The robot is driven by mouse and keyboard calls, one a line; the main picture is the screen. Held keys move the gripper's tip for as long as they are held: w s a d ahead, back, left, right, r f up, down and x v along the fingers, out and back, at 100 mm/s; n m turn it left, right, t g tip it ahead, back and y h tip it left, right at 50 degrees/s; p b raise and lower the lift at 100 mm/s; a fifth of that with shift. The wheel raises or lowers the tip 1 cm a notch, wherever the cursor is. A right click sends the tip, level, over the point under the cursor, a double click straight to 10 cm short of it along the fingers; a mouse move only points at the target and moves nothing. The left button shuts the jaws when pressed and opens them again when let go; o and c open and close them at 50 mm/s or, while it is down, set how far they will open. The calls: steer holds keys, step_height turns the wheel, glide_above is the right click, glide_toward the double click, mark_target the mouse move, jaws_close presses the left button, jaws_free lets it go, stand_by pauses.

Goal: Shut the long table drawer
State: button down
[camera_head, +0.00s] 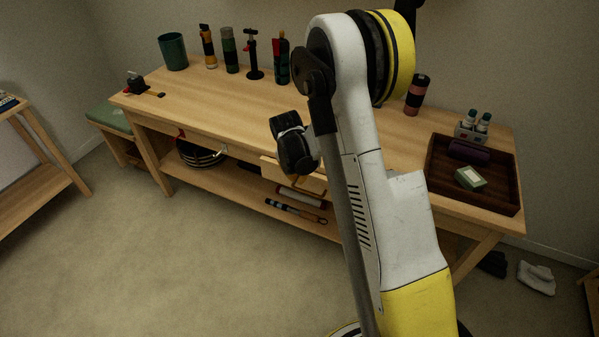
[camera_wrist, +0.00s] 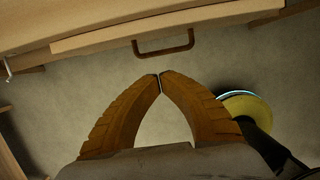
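The long table (camera_head: 225,95) stands against the wall. Its light wood drawer (camera_head: 275,168) sticks out from the front edge in the head view, partly hidden by my arm. In the wrist view the drawer front (camera_wrist: 170,27) runs across the top, with a brown bar handle (camera_wrist: 165,46) below it. My gripper (camera_wrist: 160,82) has its two orange-brown fingers brought together at the tips, with nothing between them. The tips appear just short of the handle, in the picture, and look apart from it. How far the drawer is out is hard to tell.
The tabletop holds a green cup (camera_head: 173,52), several bottles and tools, and a dark tray (camera_head: 437,192) at the right. Pans (camera_head: 200,157) and a tool (camera_head: 295,211) lie on the lower shelf. The floor (camera_head: 190,265) in front is clear.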

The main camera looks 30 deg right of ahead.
mark_target(303, 190)
steer(key=b+x, duration=0.1)
steer(key=x, duration=0.2)
steer(key=d+b+x, duration=0.1)
steer(key=b+x, duration=0.1)
steer(key=x, duration=0.1)
steer(key=w+d+b+x, duration=0.1)
steer(key=x, duration=0.2)
steer(key=shift+w+b, duration=0.15)
steer(key=shift+b, duration=0.25)
steer(key=shift+w+d+r, duration=0.2)
steer(key=shift+w+d, duration=0.25)
steer(key=shift+d, duration=0.05)
steer(key=shift+w+d, duration=0.9)
steer(key=shift+d, duration=0.3)
steer(key=shift+a, duration=0.15)
